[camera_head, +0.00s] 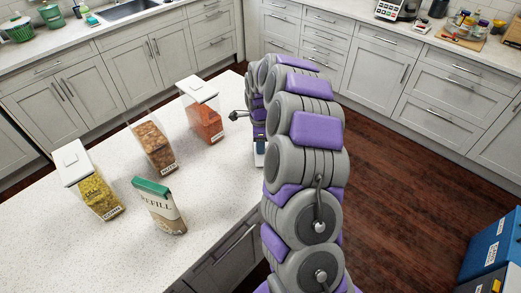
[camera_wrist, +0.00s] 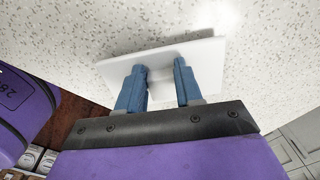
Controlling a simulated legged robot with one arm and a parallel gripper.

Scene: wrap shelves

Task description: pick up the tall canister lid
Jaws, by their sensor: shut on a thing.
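A flat white lid (camera_wrist: 207,58) shows in the wrist view, at or close above the speckled counter; I cannot tell whether it touches. The two blue fingers of my gripper (camera_wrist: 160,85) are shut on the lid's white raised part between them. In the head view, my arm hides most of the gripper and the lid. The middle canister (camera_head: 153,145), clear with brown contents, stands without a lid on the counter. The canister with yellow contents (camera_head: 96,192) and the canister with red-orange contents (camera_head: 206,122) each have a white lid on.
A REFILL bag (camera_head: 160,205) stands at the front of the white counter (camera_head: 60,262). The counter's right edge is beside my arm. Cabinets line the back, with a sink (camera_head: 127,10) at upper left. Blue boxes (camera_head: 492,245) are at lower right on the wood floor.

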